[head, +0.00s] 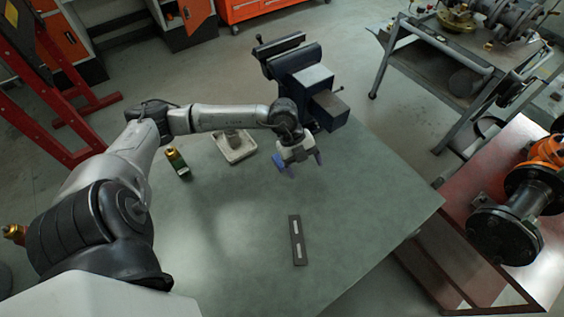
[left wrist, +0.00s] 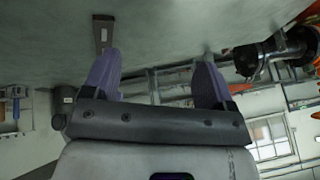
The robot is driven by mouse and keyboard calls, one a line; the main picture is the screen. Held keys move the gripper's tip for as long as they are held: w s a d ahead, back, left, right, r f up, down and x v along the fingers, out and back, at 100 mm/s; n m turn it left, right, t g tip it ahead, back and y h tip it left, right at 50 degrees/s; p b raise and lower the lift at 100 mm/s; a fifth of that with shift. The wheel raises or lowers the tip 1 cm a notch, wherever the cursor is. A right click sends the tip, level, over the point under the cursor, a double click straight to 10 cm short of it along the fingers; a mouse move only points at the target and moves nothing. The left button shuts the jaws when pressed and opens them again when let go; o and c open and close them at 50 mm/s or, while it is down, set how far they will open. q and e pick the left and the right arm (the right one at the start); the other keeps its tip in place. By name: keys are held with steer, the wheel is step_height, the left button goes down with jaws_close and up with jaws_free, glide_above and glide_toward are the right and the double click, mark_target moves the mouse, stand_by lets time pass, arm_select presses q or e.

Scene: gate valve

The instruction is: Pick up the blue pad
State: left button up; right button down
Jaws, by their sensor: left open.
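My left gripper (head: 299,163) is above the green-grey table, in front of the vise. Its two bluish-purple fingers are spread apart with nothing between them; they also show in the left wrist view (left wrist: 159,62). I cannot make out a separate blue pad in either view. A dark flat bar with two pale slots (head: 297,241) lies on the table, nearer the camera than the gripper and apart from it. One end of this bar shows at the top of the left wrist view (left wrist: 103,30). My right gripper is not in view.
A dark blue vise (head: 290,72) stands at the table's far edge. A pale tray (head: 249,154) and a green-and-gold item (head: 177,164) sit left of the gripper. A red bench with a black-and-orange valve (head: 507,234) stands at right. The table (head: 370,190) is clear right of the bar.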

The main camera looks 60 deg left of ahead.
arm_select(q)
steer(key=s+a+r+n+g+y, duration=0.1)
steer(key=a+y, duration=0.2)
steer(key=a, duration=0.2)
steer(key=a+r+n+g+y, duration=0.1)
steer(key=a+n+y, duration=0.1)
steer(key=a, duration=0.4)
steer(key=b, duration=0.1)
glide_above(280, 159)
step_height(280, 159, down, 9)
steer(key=shift+w+d+r, duration=0.1)
steer(key=shift+d+r, duration=0.05)
steer(key=shift+r, duration=0.05)
steer(key=shift+a+f+b, duration=0.15)
steer(key=shift+f+b, duration=0.15)
steer(key=shift+f, duration=1.05)
steer(key=shift+a+f+b, duration=0.1)
steer(key=shift+f+b, duration=0.2)
steer(key=shift+f, duration=1.05)
steer(key=shift+c, duration=0.4)
steer(key=shift+c, duration=0.9)
steer(key=c, duration=0.7)
